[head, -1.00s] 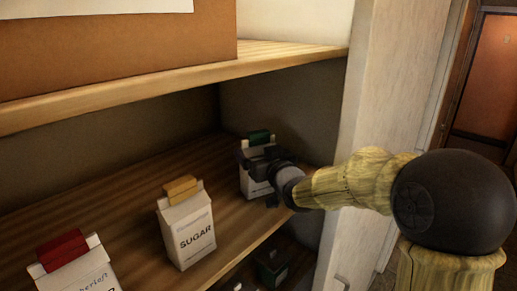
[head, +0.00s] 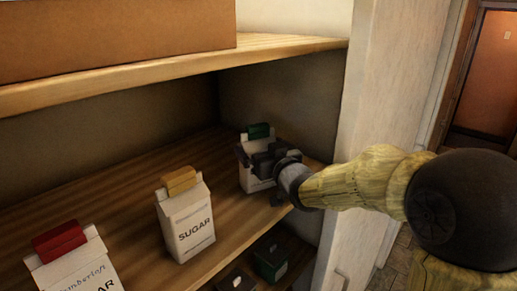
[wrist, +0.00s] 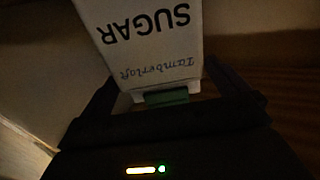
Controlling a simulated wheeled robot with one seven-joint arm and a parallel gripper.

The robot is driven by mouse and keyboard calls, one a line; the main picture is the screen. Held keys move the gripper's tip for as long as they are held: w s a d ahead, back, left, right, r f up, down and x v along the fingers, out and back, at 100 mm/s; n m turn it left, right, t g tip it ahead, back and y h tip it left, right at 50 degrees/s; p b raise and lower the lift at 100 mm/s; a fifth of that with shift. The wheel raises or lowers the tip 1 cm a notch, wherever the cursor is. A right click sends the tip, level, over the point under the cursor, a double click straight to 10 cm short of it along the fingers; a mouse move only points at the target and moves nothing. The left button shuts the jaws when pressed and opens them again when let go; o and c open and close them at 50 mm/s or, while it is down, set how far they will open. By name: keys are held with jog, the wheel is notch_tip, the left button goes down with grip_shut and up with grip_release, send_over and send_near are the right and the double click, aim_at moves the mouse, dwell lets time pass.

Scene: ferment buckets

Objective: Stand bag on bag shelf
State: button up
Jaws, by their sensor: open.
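A white bag with a green clip (head: 258,132) stands upright at the right end of the wooden shelf (head: 120,195). In the wrist view the bag (wrist: 145,45) shows "SUGAR" lettering upside down, with its green clip toward my gripper. My gripper (head: 265,162) is open at the bag, its fingers (wrist: 160,95) on either side of the bag's top end. I cannot tell whether the fingers touch it. A white sugar bag with a yellow clip (head: 186,222) and another with a red clip (head: 75,265) stand upright to the left on the same shelf.
A higher shelf (head: 180,67) carrying a brown box (head: 115,38) lies above. A pale cabinet side (head: 375,120) bounds the shelf on the right. Dark boxes (head: 270,257) sit on a lower level. Bare shelf lies between the green-clip and yellow-clip bags.

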jog(key=b+v, duration=0.1)
jog(key=v, duration=0.4)
jog(key=shift+s+d+b, duration=0.1)
jog(key=shift+s+b, duration=0.1)
jog(key=shift+b, duration=0.1)
dwell(1.3)
